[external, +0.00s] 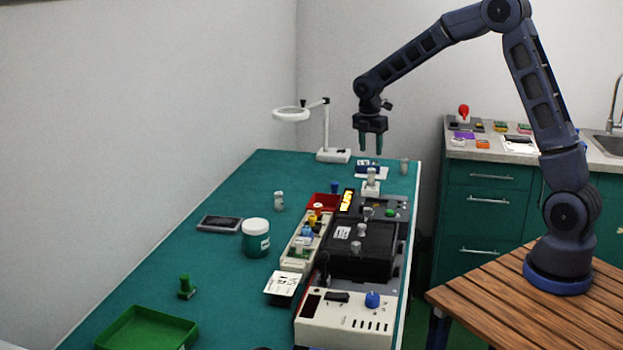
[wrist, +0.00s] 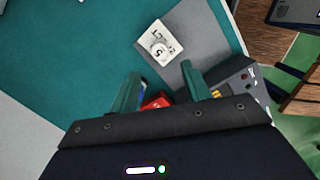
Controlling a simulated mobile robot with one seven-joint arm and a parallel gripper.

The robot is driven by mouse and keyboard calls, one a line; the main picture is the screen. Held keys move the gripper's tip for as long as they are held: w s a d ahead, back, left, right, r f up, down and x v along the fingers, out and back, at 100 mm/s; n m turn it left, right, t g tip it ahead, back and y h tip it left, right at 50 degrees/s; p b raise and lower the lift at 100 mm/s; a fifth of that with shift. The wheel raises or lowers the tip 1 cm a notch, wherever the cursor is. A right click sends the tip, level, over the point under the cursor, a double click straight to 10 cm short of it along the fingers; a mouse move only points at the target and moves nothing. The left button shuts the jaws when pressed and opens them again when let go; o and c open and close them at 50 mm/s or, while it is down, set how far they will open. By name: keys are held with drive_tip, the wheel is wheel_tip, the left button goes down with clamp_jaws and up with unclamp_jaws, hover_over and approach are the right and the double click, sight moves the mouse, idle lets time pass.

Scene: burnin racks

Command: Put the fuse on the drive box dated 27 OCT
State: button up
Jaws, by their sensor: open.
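My gripper (external: 370,148) hangs high above the far end of the green bench, fingers pointing down, open and empty. In the wrist view its two fingers (wrist: 160,86) are apart. Ahead of them lies a white square piece (wrist: 153,34) with dark print, bearing a small round white-topped part (wrist: 159,50). In the external view a pale cylinder (external: 371,175) stands on a white block (external: 371,190) below my gripper. Another grey cylinder (external: 404,165) stands near the bench's right edge. I cannot tell which part is the fuse, and no 27 OCT date is readable.
A black box (external: 375,256) with a white label, a white instrument (external: 345,319) with a blue knob and a red bin (external: 324,200) crowd the bench's right side. A magnifier lamp (external: 328,130) stands at the back.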

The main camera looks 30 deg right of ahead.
drive_tip(key=s+d+r+m+t, duration=0.1)
drive_tip(key=s+d+r+m, duration=0.4)
drive_tip(key=s+r, duration=0.4)
drive_tip(key=s+d+r+m+t, duration=0.1)
drive_tip(key=s+d+r+m, duration=0.45)
drive_tip(key=s+r, duration=0.35)
drive_tip(key=s+d+m, duration=0.2)
drive_tip(key=s+m, duration=0.1)
drive_tip(key=s, duration=0.5)
drive_tip(key=s+d+f+m+t+y, duration=0.1)
drive_tip(key=s+m, duration=0.3)
drive_tip(key=s, duration=0.4)
drive_tip(key=s+d+m+t, duration=0.1)
drive_tip(key=s+d+m, duration=0.2)
drive_tip(key=s, duration=0.5)
drive_tip(key=shift+s+f+m, duration=0.25)
drive_tip(key=shift+s+m, duration=0.05)
drive_tip(key=shift+m, duration=0.35)
